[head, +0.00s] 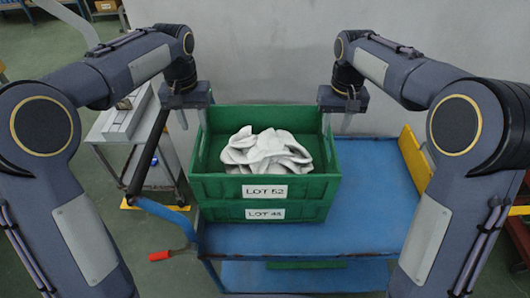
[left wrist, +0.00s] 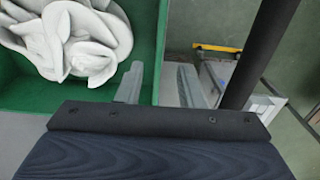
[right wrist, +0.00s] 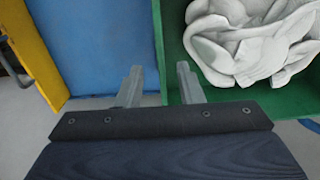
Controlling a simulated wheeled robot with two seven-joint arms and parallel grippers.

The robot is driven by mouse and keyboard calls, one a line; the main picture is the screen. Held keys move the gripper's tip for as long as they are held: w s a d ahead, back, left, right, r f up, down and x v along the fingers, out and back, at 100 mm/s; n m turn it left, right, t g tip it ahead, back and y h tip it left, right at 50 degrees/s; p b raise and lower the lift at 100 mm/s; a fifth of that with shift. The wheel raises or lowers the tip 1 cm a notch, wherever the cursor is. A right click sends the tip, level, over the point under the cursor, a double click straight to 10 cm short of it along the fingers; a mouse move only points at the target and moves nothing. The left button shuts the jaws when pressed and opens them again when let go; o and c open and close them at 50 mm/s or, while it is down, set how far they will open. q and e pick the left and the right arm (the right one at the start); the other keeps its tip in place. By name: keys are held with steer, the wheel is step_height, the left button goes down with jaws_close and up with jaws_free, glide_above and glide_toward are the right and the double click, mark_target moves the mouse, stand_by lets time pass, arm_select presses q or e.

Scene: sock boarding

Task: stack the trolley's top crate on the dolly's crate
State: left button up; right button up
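The top green crate, labelled LOT 52 (head: 264,190), holds white socks (head: 265,152) and sits on a second green crate, labelled LOT 48 (head: 265,213), on the blue trolley (head: 375,195). My left gripper (head: 194,119) is at the top crate's left wall. In the left wrist view its open fingers (left wrist: 160,84) lie either side of the wall line. My right gripper (head: 337,122) is at the right wall, its open fingers (right wrist: 161,84) also either side of the wall line. I cannot tell how low the fingers reach. I cannot make out the dolly or its crate.
A black push bar (head: 148,150) rises at the trolley's left. A grey bench (head: 120,122) stands beyond it. A red-tipped lever (head: 160,256) sticks out at the lower left. A yellow panel (head: 413,160) is on the right. The trolley deck right of the crates is clear.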

mark_target(198, 136)
arm_select(q)
steer(key=shift+w+d, duration=0.15)
arm_select(e)
steer(key=shift+w, duration=0.1)
